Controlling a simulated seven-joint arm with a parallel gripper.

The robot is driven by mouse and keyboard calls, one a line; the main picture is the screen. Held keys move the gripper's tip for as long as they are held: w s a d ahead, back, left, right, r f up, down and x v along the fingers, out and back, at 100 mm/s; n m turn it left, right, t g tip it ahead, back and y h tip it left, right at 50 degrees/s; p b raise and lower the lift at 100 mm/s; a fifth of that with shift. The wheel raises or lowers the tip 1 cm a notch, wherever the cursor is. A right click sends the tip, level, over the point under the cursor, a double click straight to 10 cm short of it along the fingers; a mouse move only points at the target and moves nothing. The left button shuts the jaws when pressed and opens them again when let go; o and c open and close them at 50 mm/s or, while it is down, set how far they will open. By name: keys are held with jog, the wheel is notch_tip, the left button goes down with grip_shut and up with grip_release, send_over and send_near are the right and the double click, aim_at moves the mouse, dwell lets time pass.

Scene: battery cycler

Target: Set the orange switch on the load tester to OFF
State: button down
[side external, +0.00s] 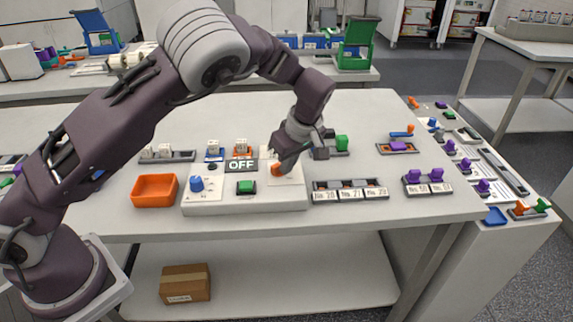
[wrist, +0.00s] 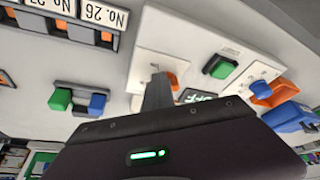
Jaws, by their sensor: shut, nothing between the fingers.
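The load tester (side external: 250,201) is a pale box on the table with a blue knob (side external: 197,184), a green button (side external: 246,187), a small display reading OFF (side external: 241,165) and the orange switch (side external: 276,170) at its right. My gripper (side external: 285,166) is shut and empty, with its tips at the orange switch. In the wrist view the finger (wrist: 158,92) covers part of the orange switch (wrist: 172,80). I cannot tell whether they touch. The switch's exact position is partly hidden. The display is partly covered in the wrist view (wrist: 197,96).
An orange bin (side external: 155,190) stands left of the tester. A labelled slot row (side external: 350,190) sits close at its right, with a purple-topped holder (side external: 428,184) farther right. A green-topped fixture (side external: 338,144) stands behind my gripper. Bare table (side external: 215,115) lies behind.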

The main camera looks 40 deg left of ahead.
jog(key=shift+s+a+f, duration=0.1)
jog(key=shift+s+a, duration=0.15)
jog(key=shift+a, duration=0.65)
jog(key=d, duration=0.5)
jog(key=shift+d, duration=0.1)
jog(key=w+v, duration=0.1)
jog(key=v, duration=0.9)
jog(key=shift+s+d, duration=0.25)
jog(key=shift+d, duration=0.15)
jog(key=s+a+r+m+t+h, duration=0.1)
jog(key=s+a+r+m+h, duration=0.6)
jog(key=s+r, duration=0.55)
jog(key=s+a+f+m+t+y, duration=0.1)
jog(key=s+m, duration=0.3)
jog(key=s, duration=0.5)
jog(key=s+a+f+m+t+y, duration=0.1)
jog(key=s+m, duration=0.3)
jog(key=s, duration=0.6)
jog(key=shift+m+t+y, duration=0.3)
jog(key=shift+t+y, duration=0.2)
jog(key=shift+t, duration=0.3)
